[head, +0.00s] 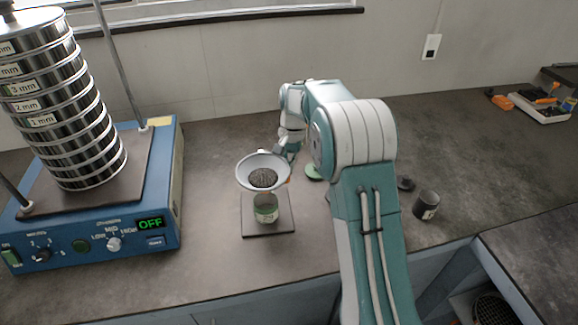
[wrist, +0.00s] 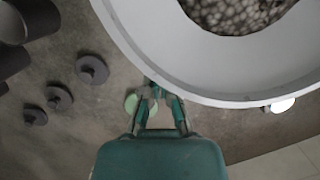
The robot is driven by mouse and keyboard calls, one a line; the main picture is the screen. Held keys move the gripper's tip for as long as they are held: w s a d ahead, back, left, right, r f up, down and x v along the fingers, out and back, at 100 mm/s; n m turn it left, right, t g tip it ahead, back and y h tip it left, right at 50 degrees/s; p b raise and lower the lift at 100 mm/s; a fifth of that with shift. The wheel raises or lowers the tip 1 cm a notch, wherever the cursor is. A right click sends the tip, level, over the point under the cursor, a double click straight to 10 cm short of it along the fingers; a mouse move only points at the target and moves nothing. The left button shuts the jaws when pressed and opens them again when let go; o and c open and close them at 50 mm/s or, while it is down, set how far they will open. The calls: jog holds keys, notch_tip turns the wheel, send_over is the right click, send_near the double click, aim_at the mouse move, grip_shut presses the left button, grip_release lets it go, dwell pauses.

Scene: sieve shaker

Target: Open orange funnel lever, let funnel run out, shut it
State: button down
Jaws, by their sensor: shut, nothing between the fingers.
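The pale funnel (head: 250,167) with dark grains (head: 263,178) in it stands in the middle of the head view, above a jar (head: 266,209) with a green label. Its rim (wrist: 150,60) fills the upper right of the wrist view, with grey grains (wrist: 235,12) inside. My gripper (wrist: 158,92) is shut and empty, low in the wrist view, with its tips close to or under the funnel's rim. In the head view my wrist is behind and right of the funnel. The orange lever cannot be made out clearly; whether I touch it cannot be told.
A dark plate (head: 250,228) lies under the jar. The blue shaker (head: 90,246) with its sieve stack (head: 65,110) stands left, display OFF. A green lid (head: 313,172) and a dark cup (head: 426,204) are on the bench. Several dark knobbed discs (wrist: 92,70) lie left in the wrist view.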

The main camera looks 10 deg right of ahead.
dwell(0.3)
jog(key=shift+s+d+m, duration=0.15)
jog(key=shift+s+m, duration=0.1)
jog(key=shift+m, duration=0.05)
jog(key=shift+s+d+m, duration=0.2)
jog(key=shift+s+m, duration=0.3)
jog(key=shift+m, duration=0.3)
jog(key=s+m+t+y, duration=0.1)
jog(key=s+m+t, duration=0.1)
jog(key=s+m, duration=0.5)
jog(key=shift+a+m, duration=0.45)
jog(key=shift+m, duration=0.45)
jog(key=shift+w, duration=0.15)
jog(key=shift+w+a, duration=0.3)
jog(key=shift+w, duration=0.3)
jog(key=shift+d, duration=0.1)
